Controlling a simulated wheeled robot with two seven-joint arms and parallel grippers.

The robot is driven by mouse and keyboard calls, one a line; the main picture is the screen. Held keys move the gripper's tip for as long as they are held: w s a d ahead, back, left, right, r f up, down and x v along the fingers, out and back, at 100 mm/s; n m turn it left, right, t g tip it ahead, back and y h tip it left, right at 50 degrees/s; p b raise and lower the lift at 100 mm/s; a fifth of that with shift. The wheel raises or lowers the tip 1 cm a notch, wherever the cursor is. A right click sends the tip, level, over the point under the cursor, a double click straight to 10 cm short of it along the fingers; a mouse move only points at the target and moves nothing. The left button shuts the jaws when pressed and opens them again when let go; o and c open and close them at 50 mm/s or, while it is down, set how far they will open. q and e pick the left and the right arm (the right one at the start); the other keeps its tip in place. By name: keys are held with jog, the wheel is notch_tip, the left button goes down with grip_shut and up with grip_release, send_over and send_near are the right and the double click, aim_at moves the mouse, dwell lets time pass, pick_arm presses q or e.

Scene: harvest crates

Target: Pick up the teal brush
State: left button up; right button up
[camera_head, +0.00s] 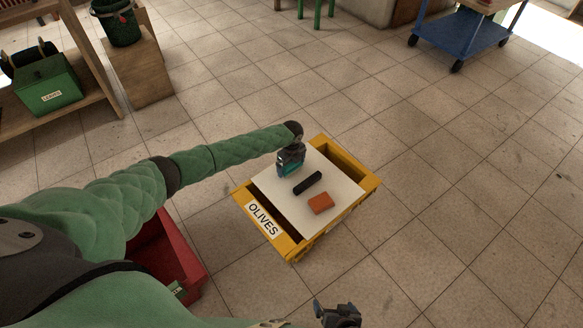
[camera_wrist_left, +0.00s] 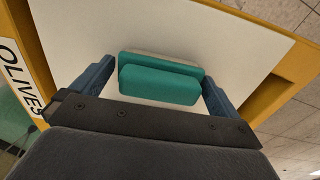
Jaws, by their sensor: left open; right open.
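The teal brush (camera_wrist_left: 160,80) lies on a white board in the left wrist view, between the two open fingers of my left gripper (camera_wrist_left: 155,90). Gaps show between the brush and the fingers. In the head view my left gripper (camera_head: 290,164) is over the board's far left part and mostly covers the brush (camera_head: 291,171). My right gripper (camera_head: 338,316) is at the bottom edge of the head view, away from the board, open and empty.
The white board (camera_head: 335,182) rests on a yellow crate (camera_head: 240,199) labelled OLIVES. A black bar (camera_head: 307,183) and an orange block (camera_head: 321,204) lie on the board near the brush. A red crate (camera_head: 190,250) stands left of it. Floor to the right is clear.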

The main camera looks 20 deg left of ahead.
aim_at(293, 164)
pick_arm(q)
jog(key=c, duration=0.7)
jog(key=shift+r, duration=0.15)
jog(key=shift+r, duration=0.3)
jog(key=r, duration=0.2)
jog(key=d+r, duration=0.1)
jog(key=r, duration=0.1)
jog(key=shift+s, duration=0.25)
jog(key=s+d+r, duration=0.4)
jog(key=d, duration=0.1)
jog(key=s+d+r, duration=0.2)
jog(key=d, duration=0.1)
jog(key=shift+s+d+r+p, duration=0.1)
jog(key=shift+s+d+p, duration=0.05)
jog(key=shift+d+p, duration=0.15)
